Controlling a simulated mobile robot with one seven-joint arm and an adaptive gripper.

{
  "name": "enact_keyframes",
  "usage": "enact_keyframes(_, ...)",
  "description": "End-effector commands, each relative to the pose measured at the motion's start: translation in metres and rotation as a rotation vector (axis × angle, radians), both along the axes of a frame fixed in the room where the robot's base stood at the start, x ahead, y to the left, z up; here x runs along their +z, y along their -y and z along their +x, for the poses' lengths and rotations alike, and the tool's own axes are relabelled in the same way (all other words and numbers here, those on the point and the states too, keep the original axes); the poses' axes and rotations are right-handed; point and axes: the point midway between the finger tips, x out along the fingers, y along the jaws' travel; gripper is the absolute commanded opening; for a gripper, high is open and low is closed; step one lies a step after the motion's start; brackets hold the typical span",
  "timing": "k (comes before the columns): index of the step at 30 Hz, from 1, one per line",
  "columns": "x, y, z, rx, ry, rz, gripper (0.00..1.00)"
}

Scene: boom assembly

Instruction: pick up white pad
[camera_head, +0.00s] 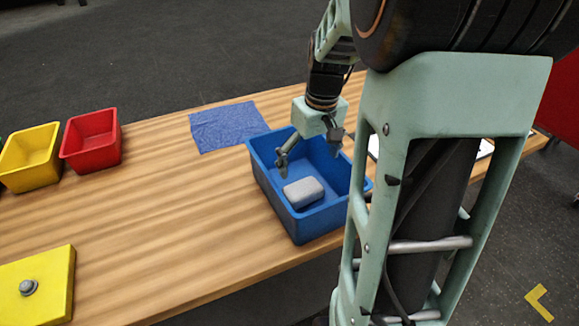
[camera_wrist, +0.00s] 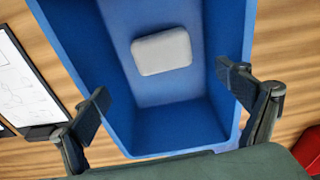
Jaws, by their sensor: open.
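The white pad (camera_head: 303,192) is a pale, rounded block lying on the floor of the blue bin (camera_head: 263,176). In the wrist view the white pad (camera_wrist: 162,51) lies near the upper middle, apart from the bin walls, inside the blue bin (camera_wrist: 75,38). My gripper (camera_head: 309,164) is over the bin with its fingers spread and nothing between them. In the wrist view my gripper (camera_wrist: 168,88) shows one finger at each side, and the pad is beyond the fingertips.
A blue cloth (camera_head: 228,126) lies behind the bin on the wooden table (camera_head: 165,215). A red bin (camera_head: 92,140) and a yellow bin (camera_head: 29,156) stand at left. A yellow box with a grey knob (camera_head: 40,285) is front left. A clipboard (camera_wrist: 22,85) lies beside the blue bin.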

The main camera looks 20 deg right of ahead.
Motion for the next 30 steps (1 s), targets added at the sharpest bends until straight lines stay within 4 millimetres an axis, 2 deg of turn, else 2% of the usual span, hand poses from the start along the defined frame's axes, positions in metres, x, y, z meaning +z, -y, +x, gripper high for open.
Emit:
enact_keyframes(6,-0.036,-0.002,0.003,0.004,-0.008,0.004,0.93)
enact_keyframes(14,-0.057,-0.003,0.007,0.002,-0.004,0.002,0.93)
enact_keyframes(21,-0.093,-0.006,0.010,0.002,-0.005,0.003,0.93)
enact_keyframes(25,-0.101,-0.006,0.012,0.001,-0.002,0.002,0.93)
enact_keyframes(30,-0.102,-0.006,0.013,0.001,-0.001,0.001,0.93)
